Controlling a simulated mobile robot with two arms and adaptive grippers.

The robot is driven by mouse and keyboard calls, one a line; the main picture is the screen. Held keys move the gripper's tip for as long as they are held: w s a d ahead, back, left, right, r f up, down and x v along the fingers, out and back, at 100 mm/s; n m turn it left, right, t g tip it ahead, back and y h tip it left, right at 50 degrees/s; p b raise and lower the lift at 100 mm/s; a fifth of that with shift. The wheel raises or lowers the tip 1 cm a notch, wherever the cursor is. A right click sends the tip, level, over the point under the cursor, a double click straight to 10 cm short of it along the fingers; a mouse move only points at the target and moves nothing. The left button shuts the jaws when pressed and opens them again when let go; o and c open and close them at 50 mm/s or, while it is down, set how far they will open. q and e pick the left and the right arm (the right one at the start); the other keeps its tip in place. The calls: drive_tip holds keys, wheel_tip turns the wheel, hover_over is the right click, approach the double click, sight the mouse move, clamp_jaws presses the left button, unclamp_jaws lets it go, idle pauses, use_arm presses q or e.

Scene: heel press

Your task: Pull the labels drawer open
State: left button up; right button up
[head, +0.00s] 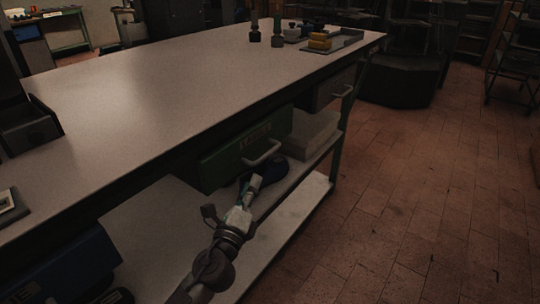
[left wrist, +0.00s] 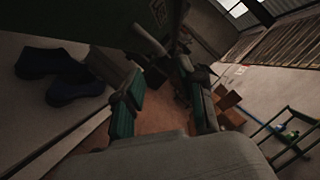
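A green drawer (head: 235,153) with a small label and a pale bar handle (head: 263,154) hangs under the workbench top; the label text is too small to read. A grey drawer (head: 325,92) with its own handle is further along. My left gripper (head: 252,184) is just below the green drawer's handle. In the left wrist view its two teal-padded fingers (left wrist: 165,105) stand apart with nothing between the pads. The green drawer front (left wrist: 105,35) shows there at the top, and its grey handle bar (left wrist: 150,40) lies beyond the fingers. My right gripper is not seen.
The workbench top (head: 150,95) carries yellow blocks (head: 319,41) and dark tools at its far end. A light box (head: 310,135) sits beside the green drawer. The tiled floor (head: 410,190) at right is clear.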

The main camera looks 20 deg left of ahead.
sight(266, 153)
use_arm(q)
drive_tip(key=x, duration=1)
drive_tip(key=shift+d, duration=0.1)
drive_tip(key=shift+w, duration=0.6)
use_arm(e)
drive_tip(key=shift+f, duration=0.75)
use_arm(q)
clamp_jaws()
